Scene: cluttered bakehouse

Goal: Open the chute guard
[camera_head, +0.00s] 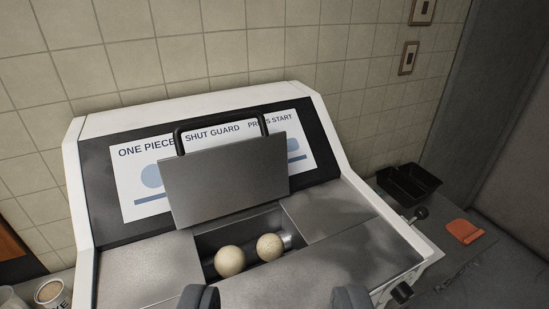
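The chute guard (224,180) is a flat grey metal plate with a black bar handle (220,118) along its top. It stands raised and leaning back in front of the machine's sign. The chute opening (212,241) below it is uncovered, and two round pale dough pieces (230,261) lie in it beside a shiny metal part. My gripper (275,298) shows at the bottom edge as two dark fingertips set wide apart. It is open, with nothing seen between the fingers, and it is apart from the guard and handle.
The white-framed machine (78,190) stands against a tiled wall. A sign (130,180) is partly hidden behind the guard. At right are a black tray (408,184), an orange scraper-like piece (464,231) and dark knobs. A labelled tub (52,294) stands at lower left.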

